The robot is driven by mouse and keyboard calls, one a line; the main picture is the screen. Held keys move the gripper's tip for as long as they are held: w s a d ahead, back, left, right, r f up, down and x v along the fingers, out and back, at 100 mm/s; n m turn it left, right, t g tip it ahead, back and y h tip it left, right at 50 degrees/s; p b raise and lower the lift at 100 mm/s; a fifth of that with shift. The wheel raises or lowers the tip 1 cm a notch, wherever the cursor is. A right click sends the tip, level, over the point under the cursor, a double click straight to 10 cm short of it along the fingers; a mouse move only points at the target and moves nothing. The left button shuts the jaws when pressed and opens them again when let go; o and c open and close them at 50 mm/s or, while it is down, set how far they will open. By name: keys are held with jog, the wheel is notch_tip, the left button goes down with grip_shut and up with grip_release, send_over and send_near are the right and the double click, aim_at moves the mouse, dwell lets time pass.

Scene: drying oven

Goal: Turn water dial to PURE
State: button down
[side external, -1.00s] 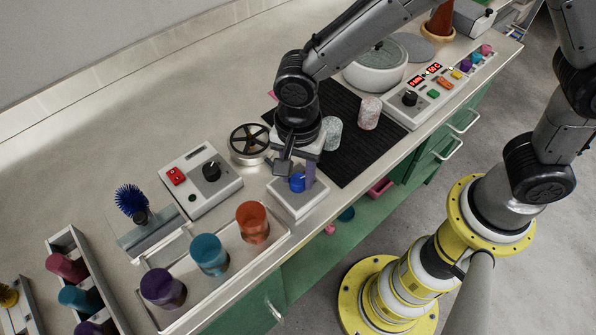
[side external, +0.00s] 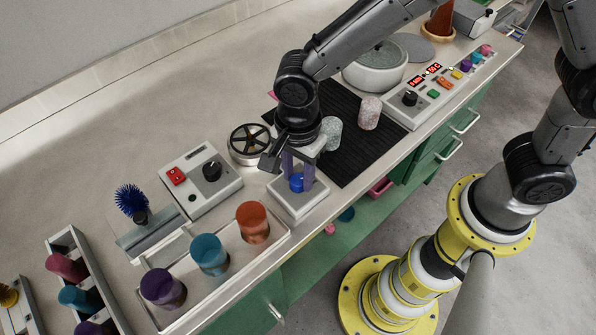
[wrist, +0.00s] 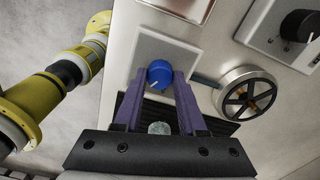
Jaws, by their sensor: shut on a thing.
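The water dial is a blue knob (side external: 296,183) on a small white box (side external: 300,202) near the bench's front edge. In the wrist view the blue knob (wrist: 159,74) sits between the tips of my two purple fingers, with a white pointer mark on its face toward the lower left. My gripper (wrist: 157,80) is shut on the knob from above, one finger on each side. In the side view my gripper (side external: 298,178) stands over the box and its fingers partly hide the knob. I cannot read any PURE label.
A black-spoked handwheel (side external: 250,142) stands close behind the box. A white panel with a black knob (side external: 212,171) and red switch is to the left. A tray of coloured cups (side external: 208,255) lies front left. A speckled cup (side external: 331,132) stands on the dark mat behind my gripper.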

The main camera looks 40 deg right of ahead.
aim_at(298, 179)
jog(key=shift+c, duration=2.4)
grip_release()
jog(key=shift+r, duration=0.15)
notch_tip(298, 179, up, 14)
